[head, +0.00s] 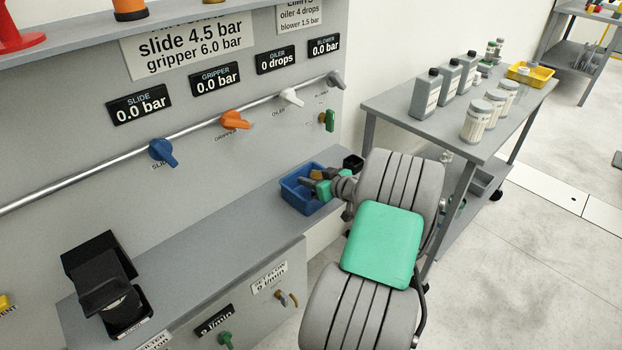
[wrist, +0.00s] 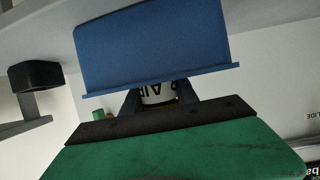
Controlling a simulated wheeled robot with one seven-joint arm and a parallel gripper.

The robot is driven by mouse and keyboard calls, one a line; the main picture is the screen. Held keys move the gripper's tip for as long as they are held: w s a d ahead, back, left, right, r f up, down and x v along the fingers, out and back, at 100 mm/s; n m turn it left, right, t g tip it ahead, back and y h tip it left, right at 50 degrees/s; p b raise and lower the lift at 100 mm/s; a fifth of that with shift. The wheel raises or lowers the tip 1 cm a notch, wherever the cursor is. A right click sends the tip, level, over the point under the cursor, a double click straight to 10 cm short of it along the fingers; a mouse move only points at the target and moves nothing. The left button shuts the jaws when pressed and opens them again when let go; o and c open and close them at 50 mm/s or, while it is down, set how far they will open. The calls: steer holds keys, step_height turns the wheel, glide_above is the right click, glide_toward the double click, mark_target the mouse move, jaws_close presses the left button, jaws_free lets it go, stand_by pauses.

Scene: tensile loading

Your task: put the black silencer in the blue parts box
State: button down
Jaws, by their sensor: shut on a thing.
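The blue parts box (head: 297,197) stands on the far right end of the grey bench ledge. In the wrist view its blue outer wall (wrist: 150,45) fills the upper middle. My gripper (head: 308,183) reaches over the box rim from the right and is shut. Its fingertips (wrist: 160,98) pass behind the box wall in the wrist view. The held thing is small and mostly hidden; I take it for the black silencer, but its outline is unclear. A small brown piece (head: 316,174) shows at the box beside the fingers. A white surface with black letters (wrist: 157,93) shows between the fingers.
A black unit (head: 103,285) stands at the ledge's left end. A side table (head: 425,110) carries bottles, jars and a yellow tray (head: 537,74).

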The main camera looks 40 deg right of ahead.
steer(key=c, duration=0.9)
jaws_free()
steer(key=shift+f, duration=0.1)
steer(key=shift+c, duration=0.2)
steer(key=shift+s+r+p, duration=0.15)
steer(key=shift+r+p, duration=0.15)
steer(key=v, duration=1.2)
steer(key=w+a+f+n+g+y, duration=0.15)
steer(key=a+g, duration=0.25)
steer(key=a, duration=0.8)
steer(key=w+a+f+n+g+y, duration=0.1)
steer(key=w+a+g, duration=0.2)
steer(key=a, duration=0.9)
steer(key=s+a+r+m+g+h, duration=0.1)
steer(key=s+a+g, duration=0.3)
steer(key=s+a, duration=0.8)
steer(key=shift+s+r+m+g+h, duration=0.15)
steer(key=shift+s+m+g+h, duration=0.15)
steer(key=shift+s+m+h, duration=0.3)
